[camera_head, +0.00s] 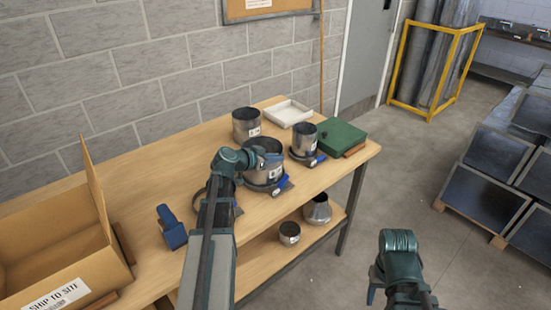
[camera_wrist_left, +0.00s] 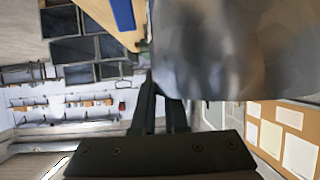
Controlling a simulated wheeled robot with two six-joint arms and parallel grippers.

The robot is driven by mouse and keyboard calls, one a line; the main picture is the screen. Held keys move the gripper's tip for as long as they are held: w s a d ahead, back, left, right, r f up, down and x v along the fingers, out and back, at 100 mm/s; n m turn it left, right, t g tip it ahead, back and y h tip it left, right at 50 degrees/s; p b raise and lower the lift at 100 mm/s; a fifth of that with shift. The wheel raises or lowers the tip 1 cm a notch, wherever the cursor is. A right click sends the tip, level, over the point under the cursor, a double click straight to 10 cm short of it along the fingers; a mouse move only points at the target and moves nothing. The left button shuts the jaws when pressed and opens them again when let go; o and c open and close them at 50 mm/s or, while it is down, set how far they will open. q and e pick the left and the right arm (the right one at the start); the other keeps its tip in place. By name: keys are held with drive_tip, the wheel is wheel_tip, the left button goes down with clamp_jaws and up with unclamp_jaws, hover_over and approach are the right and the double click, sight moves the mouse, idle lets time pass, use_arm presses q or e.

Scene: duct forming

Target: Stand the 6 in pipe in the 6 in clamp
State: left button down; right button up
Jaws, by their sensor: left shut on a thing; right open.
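My left gripper (camera_head: 248,160) is shut on the rim of a wide grey metal pipe (camera_head: 262,176). The pipe stands upright and its lower end appears to be within a dark ring clamp with a blue lever (camera_head: 280,185); I cannot tell how fully it is seated. In the left wrist view the pipe wall (camera_wrist_left: 225,55) fills the upper right, with my fingers (camera_wrist_left: 160,95) at it. Another dark ring (camera_head: 199,200) lies partly hidden behind my left arm. Size labels are too small to read. My right gripper (camera_head: 374,286) is open and empty, away from the table.
A narrower pipe (camera_head: 304,135) stands in a blue-levered clamp to the right. Another pipe (camera_head: 246,123) stands behind. A white tray (camera_head: 288,112), green case (camera_head: 340,137), blue tool (camera_head: 171,228) and open carton (camera_head: 60,250) share the table. Fittings (camera_head: 317,209) sit on the lower shelf.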

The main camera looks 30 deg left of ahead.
use_arm(q)
drive_tip(key=c, duration=0.9)
unclamp_jaws()
drive_tip(key=shift+o, duration=0.2)
drive_tip(key=p+v, duration=0.5)
drive_tip(key=v, duration=0.9)
drive_tip(key=shift+p, duration=0.4)
drive_tip(key=shift+w, duration=0.15)
